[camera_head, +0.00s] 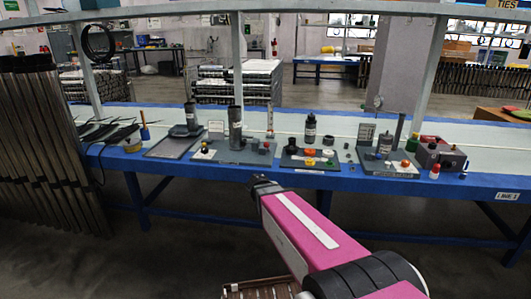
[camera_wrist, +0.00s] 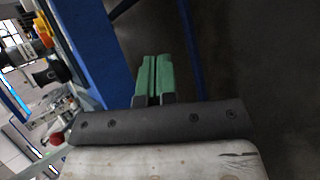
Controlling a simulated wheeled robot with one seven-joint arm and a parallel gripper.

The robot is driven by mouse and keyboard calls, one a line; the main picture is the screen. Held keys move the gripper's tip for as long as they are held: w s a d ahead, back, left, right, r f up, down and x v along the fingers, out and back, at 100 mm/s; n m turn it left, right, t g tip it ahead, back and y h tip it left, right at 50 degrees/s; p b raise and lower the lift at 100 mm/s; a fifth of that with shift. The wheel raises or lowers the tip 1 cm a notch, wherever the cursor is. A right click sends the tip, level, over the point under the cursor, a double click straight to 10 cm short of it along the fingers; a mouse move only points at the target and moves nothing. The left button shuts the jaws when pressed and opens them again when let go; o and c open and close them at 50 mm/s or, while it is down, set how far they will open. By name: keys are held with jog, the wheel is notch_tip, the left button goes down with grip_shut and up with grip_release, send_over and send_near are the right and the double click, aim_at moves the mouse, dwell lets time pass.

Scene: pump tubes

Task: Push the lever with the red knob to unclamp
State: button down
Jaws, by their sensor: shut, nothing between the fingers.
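A small red-orange knob (camera_head: 405,163) shows on the right-hand dark fixture (camera_head: 372,168) on the blue-edged bench. Its lever is too small to make out. A red ball-like knob (camera_wrist: 57,139) also shows at the left edge of the wrist view; I cannot tell whether it is the same one. My gripper (camera_head: 262,182) is in front of the bench's front edge, well left of the right-hand fixture and apart from it. In the wrist view its green fingers (camera_wrist: 153,80) are together with nothing between them.
The blue bench edge (camera_head: 230,173) runs across the view. Other fixtures (camera_head: 240,155), a tray with orange parts (camera_head: 310,164), a red-capped bottle (camera_head: 434,173) and a grey-red box (camera_head: 445,158) stand on it. Dark tubes (camera_head: 45,150) stand at left. The floor before the bench is mostly clear.

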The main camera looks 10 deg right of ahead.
jog(key=w+a+r+n+t+h, duration=0.1)
jog(key=w+a+r+n+t, duration=0.3)
jog(key=w+a+r+n, duration=0.1)
jog(key=w+a+r+n+t+h, duration=0.1)
jog(key=w+a+r+n+t, duration=0.3)
jog(key=w+n, duration=0.5)
jog(key=a+n+t, duration=0.1)
jog(key=a, duration=0.1)
jog(key=shift+w+a+r+t, duration=0.25)
jog(key=shift+a+r+t, duration=0.05)
jog(key=shift+a+r, duration=0.1)
send_near(267, 146)
jog(key=w+f, duration=0.4)
jog(key=shift+w+d+f, duration=0.15)
jog(key=shift+w+f, duration=0.2)
jog(key=shift+f, duration=0.05)
jog(key=shift+w+d+r, duration=0.75)
jog(key=shift+d+r, duration=0.25)
jog(key=shift+w+d+r, duration=0.25)
jog(key=shift+d+r, duration=0.05)
jog(key=shift+r, duration=0.1)
